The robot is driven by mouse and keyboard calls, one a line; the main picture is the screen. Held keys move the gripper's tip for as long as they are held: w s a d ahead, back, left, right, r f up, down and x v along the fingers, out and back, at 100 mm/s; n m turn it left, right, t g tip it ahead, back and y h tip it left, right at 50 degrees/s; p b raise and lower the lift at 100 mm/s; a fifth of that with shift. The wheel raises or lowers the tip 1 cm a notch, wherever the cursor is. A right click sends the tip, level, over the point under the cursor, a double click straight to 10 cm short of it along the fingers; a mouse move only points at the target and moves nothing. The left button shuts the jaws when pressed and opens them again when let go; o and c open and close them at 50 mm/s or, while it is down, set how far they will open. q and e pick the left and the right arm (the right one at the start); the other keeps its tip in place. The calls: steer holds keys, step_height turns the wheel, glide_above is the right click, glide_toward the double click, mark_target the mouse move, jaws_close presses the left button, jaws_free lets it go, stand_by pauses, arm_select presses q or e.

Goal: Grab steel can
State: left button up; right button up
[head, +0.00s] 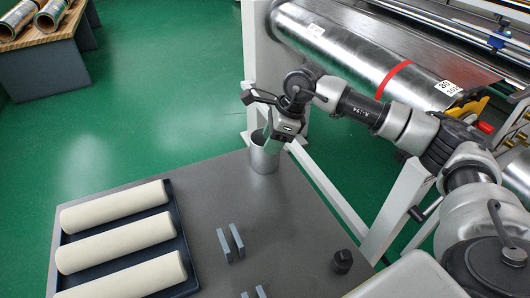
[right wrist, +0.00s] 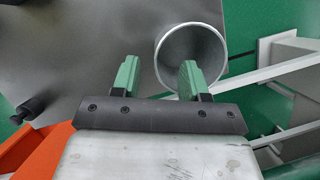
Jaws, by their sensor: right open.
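The steel can (head: 264,158) is an open-topped grey metal cylinder standing upright near the far right corner of the grey table. My right gripper (head: 270,127) is open, just above the can's mouth in the head view, and partly covers its rim. In the right wrist view the can's round opening (right wrist: 190,45) lies beyond the right-hand green finger, which overlaps its lower edge. The gap between the fingers (right wrist: 159,65) is mostly to the left of the can. Nothing is held. Whether a finger touches the can cannot be told. My left gripper is not in view.
A dark tray (head: 189,272) with cream rolls lies on the table's left side. Upright grey plates (head: 230,244) and a black knob (head: 342,262) stand nearer the front. A white machine frame with a large metal roller (head: 345,52) stands behind the table. The table left of the can is clear.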

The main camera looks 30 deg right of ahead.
mark_target(259, 164)
steer(key=p+x, duration=0.1)
steer(key=x, duration=0.4)
steer(key=shift+d, duration=0.2)
jaws_close()
